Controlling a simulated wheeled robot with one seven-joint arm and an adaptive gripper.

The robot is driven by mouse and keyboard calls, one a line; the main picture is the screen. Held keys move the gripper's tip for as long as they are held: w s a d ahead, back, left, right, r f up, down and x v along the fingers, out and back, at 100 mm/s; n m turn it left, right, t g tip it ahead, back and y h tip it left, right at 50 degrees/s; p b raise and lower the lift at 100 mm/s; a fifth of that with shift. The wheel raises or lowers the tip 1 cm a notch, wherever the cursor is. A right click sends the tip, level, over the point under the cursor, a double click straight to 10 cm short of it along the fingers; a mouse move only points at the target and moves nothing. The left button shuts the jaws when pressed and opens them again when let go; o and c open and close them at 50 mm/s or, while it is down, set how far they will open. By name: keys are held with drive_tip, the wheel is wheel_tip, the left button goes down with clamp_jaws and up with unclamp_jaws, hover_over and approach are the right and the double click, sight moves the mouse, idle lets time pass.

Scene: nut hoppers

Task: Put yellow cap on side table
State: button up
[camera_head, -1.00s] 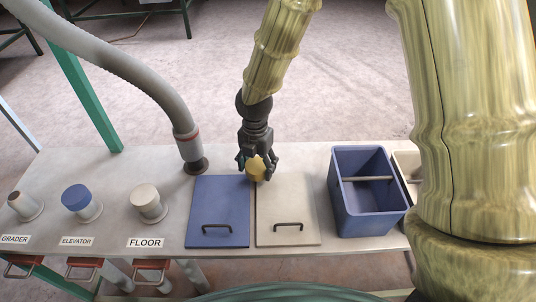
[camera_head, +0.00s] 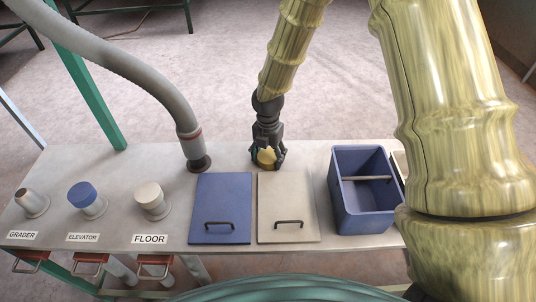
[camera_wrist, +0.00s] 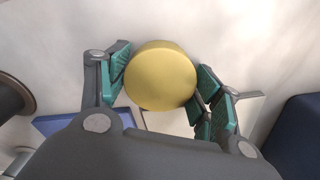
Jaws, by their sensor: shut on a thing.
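The yellow cap (camera_head: 266,157) is round and sits between the fingers of my gripper (camera_head: 267,160). In the wrist view the cap (camera_wrist: 160,76) shows its flat round face, with the green-padded fingers (camera_wrist: 163,85) shut on its two sides. The gripper is at the back part of the grey table (camera_head: 310,160), just behind the blue and cream lids. I cannot tell whether the cap touches the table top.
A blue lid (camera_head: 221,200) and a cream lid (camera_head: 288,200) lie in front of the gripper. A blue bin (camera_head: 365,215) stands to the right. A hose end (camera_head: 195,150) meets the table to the left. Capped pipes labelled ELEVATOR (camera_head: 85,195) and FLOOR (camera_head: 150,195) stand farther left.

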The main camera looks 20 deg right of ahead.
sight(268, 155)
drive_tip(key=shift+f, duration=0.1)
drive_tip(key=o, duration=0.8)
drive_tip(key=shift+o, duration=0.2)
wheel_tip(268, 155, up, 12)
drive_tip(key=b, duration=0.1)
drive_tip(key=shift+r, duration=0.2)
idle(0.3)
